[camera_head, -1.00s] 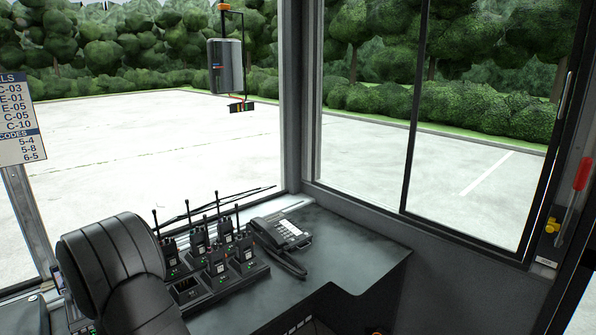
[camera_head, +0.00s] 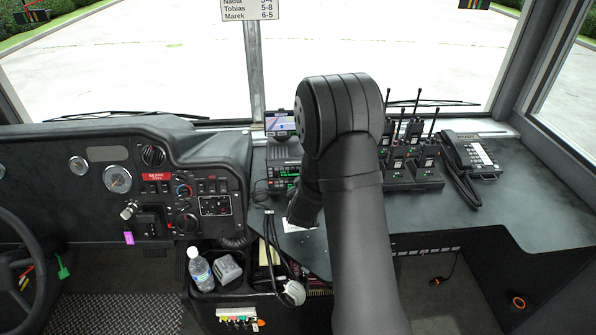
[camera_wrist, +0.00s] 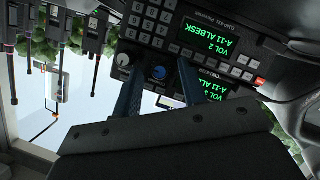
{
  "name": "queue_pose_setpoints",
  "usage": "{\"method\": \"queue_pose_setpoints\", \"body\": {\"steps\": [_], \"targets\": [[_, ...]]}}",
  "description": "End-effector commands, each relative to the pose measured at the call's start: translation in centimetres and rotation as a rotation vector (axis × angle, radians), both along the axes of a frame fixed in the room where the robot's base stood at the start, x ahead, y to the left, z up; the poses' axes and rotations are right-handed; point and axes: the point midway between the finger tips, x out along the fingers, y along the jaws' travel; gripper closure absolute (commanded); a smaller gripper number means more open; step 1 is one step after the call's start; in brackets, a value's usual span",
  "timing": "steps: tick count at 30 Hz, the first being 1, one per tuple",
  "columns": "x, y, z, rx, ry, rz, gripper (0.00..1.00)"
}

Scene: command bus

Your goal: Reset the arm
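My arm rises through the middle of the head view, bent at a large black joint, with its wrist (camera_head: 304,204) pointing down over the desk beside the radio console (camera_head: 284,177). My fingers are hard to make out there. In the wrist view, which looks upside down, my gripper (camera_wrist: 160,80) shows two dark blue-black fingers standing apart. Nothing is between them; the console's face (camera_wrist: 200,45), with green displays and knobs, lies beyond. I cannot tell whether the fingers touch it.
Handheld radios (camera_head: 412,165) in a charger and a desk phone (camera_head: 470,155) stand right of my arm. A dashboard (camera_head: 115,185) and steering wheel (camera_head: 25,270) are left. A bottle (camera_head: 200,270) and hanging cables (camera_head: 270,240) are below. The right desktop (camera_head: 500,210) is bare.

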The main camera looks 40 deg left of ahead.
Motion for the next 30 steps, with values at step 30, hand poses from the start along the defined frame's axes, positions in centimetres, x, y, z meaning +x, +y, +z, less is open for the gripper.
{"method": "queue_pose_setpoints", "body": {"steps": [30], "targets": [[0.15,-0.16,0.06,0.138,0.137,-0.001,0.62]]}}
